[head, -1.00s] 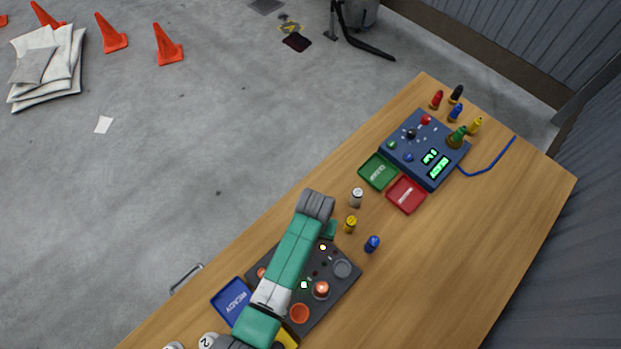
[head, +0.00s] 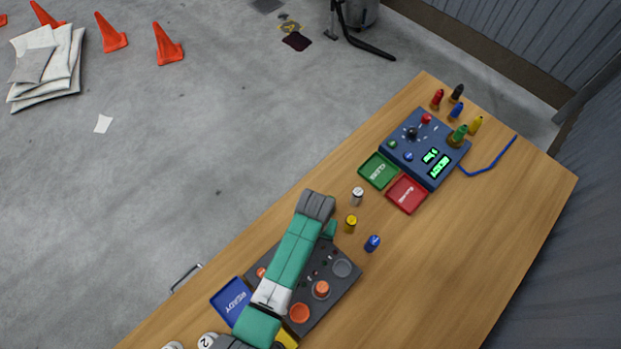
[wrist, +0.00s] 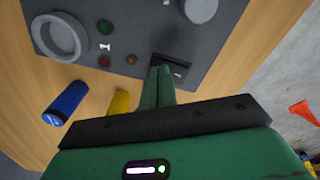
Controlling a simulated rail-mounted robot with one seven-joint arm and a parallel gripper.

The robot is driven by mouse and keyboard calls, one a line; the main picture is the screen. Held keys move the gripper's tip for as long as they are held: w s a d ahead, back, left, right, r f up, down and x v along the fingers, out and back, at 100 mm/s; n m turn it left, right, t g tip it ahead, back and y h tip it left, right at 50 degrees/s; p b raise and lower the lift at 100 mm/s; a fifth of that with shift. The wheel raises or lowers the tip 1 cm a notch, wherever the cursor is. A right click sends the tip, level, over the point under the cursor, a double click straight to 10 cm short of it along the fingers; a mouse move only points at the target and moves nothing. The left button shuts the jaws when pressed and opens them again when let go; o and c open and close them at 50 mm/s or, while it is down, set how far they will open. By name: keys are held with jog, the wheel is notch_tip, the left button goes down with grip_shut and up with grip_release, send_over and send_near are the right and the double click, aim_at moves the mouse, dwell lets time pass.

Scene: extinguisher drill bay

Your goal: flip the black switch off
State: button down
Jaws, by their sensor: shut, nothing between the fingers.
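The dark grey control panel (head: 343,287) lies on the wooden table, partly covered by my arm in the head view. In the wrist view the panel (wrist: 135,25) fills the top, and a black switch (wrist: 177,67) in a dark plate sits near its edge. My gripper (wrist: 159,70) is shut and empty, its green fingertips right beside the switch; I cannot tell whether they touch it. In the head view my gripper (head: 329,231) is mostly hidden by the arm, and the switch cannot be made out. The panel's small lamps look dark in the head view.
White, yellow (head: 351,224) and blue (head: 372,243) small cylinders stand beside the panel. A blue tray (head: 232,300) lies at its left. Green (head: 379,171) and red (head: 407,194) trays and a blue console (head: 425,150) are farther up. The table's right side is clear.

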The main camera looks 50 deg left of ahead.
notch_tip(320, 180, up, 7)
jog(key=p, duration=0.6)
jog(key=shift+f, duration=0.15)
